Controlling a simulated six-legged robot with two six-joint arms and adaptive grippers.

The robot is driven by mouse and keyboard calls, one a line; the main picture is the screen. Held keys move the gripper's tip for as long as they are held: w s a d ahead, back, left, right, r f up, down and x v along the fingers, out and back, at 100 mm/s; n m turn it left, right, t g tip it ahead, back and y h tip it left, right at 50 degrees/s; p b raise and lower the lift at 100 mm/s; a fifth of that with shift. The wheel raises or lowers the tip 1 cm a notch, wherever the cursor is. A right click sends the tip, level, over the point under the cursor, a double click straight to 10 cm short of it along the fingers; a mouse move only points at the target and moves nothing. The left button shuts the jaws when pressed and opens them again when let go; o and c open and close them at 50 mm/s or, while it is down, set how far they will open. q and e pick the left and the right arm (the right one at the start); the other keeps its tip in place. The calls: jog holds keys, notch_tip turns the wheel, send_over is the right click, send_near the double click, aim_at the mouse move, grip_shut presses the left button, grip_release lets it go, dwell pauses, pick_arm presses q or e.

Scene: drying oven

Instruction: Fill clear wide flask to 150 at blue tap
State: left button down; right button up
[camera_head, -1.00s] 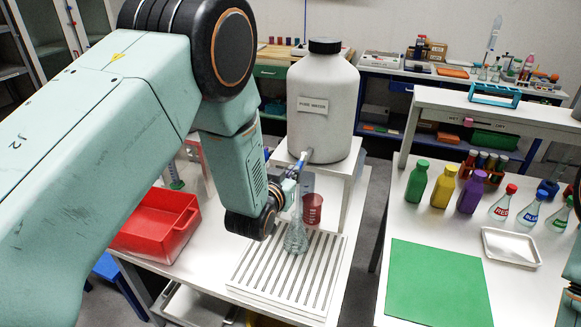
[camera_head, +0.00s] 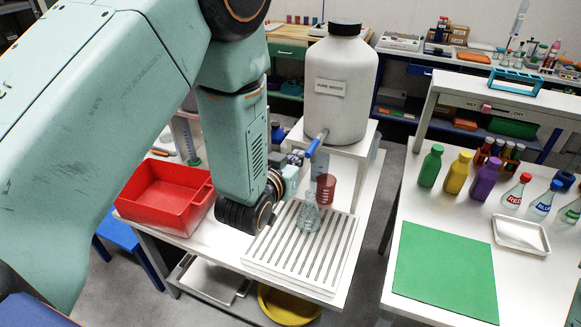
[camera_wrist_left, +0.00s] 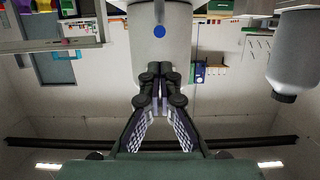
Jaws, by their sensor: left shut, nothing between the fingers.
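The clear wide flask (camera_head: 309,217) stands upright on the slatted drain tray (camera_head: 262,252), below the blue tap (camera_head: 317,143) of the large white water bottle (camera_head: 340,90). Its fill level and marks are too small to read. My left gripper (camera_head: 297,158) is beside the tap, above and slightly left of the flask; whether it touches the tap is unclear. In the left wrist view, the fingers of this gripper (camera_wrist_left: 161,72) are shut and empty, with a blue round tap part (camera_wrist_left: 159,31) beyond them. My right gripper is not in view.
A red beaker (camera_head: 326,189) stands just behind the flask. A red bin (camera_head: 166,195) is at the left. On the right table are a green mat (camera_head: 445,272), a white tray (camera_head: 521,235) and several coloured bottles and labelled flasks.

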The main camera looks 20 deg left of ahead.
pick_arm(q)
jog(key=s+a+f+g+b, duration=0.3)
jog(key=s+f+g+b, duration=1.2)
jog(key=s+f, duration=2.4)
jog(key=shift+s+f+n+y+b, duration=0.3)
jog(key=shift+s+f+n+b, duration=0.1)
jog(key=shift+f+b, duration=0.2)
